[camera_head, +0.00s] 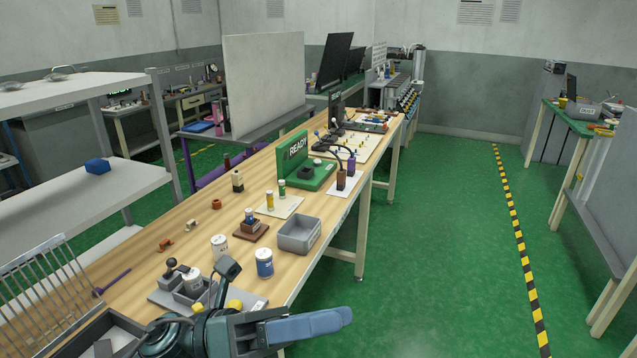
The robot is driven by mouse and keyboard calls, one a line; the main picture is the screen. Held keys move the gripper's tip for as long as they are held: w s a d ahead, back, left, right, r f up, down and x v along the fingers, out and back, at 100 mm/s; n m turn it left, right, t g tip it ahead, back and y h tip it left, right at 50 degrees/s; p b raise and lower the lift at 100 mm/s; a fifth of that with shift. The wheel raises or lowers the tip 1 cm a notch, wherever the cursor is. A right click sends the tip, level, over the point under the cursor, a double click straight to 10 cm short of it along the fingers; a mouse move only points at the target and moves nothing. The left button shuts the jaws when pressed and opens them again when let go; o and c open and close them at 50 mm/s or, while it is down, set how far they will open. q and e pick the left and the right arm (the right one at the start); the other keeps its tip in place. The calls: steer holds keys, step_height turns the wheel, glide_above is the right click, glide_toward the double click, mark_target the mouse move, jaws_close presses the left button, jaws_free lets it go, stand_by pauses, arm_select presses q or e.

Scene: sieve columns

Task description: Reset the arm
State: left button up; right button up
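My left arm reaches in at the bottom of the head view, with its gripper (262,318) over the near right edge of the wooden table (140,285). A dark block-like part points up and a long blue-grey part points right. From this angle I cannot tell whether the fingers are apart or closed, and no held thing is clearly visible. My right gripper is out of view.
A grey tray (165,297) with white jars stands close to my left arm. A blue-labelled jar (264,263), a grey bin (299,234) and a green READY stand (305,172) are farther along the table.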

arm_select(q)
steer(key=w+a+f+n+t+y, duration=0.4)
steer(key=f+n+t+y, duration=0.4)
steer(key=n, duration=0.8)
steer(key=w+a+f+n+t+y, duration=0.4)
steer(key=f+n+t, duration=0.3)
steer(key=n+t, duration=0.6)
steer(key=s+a+f+n+g+y, duration=0.3)
steer(key=s+f+n, duration=0.3)
steer(key=f, duration=0.3)
steer(key=s+a+f+n+g+y, duration=0.3)
steer(key=s+f+n+g, duration=0.2)
steer(key=f, duration=0.4)
steer(key=n+g, duration=0.1)
steer(key=n, duration=0.1)
steer(key=shift+s+a+f+n+y+p, duration=0.25)
steer(key=shift+s+f+n+y+p, duration=0.05)
steer(key=shift+s+p, duration=0.1)
steer(key=shift+s, duration=0.1)
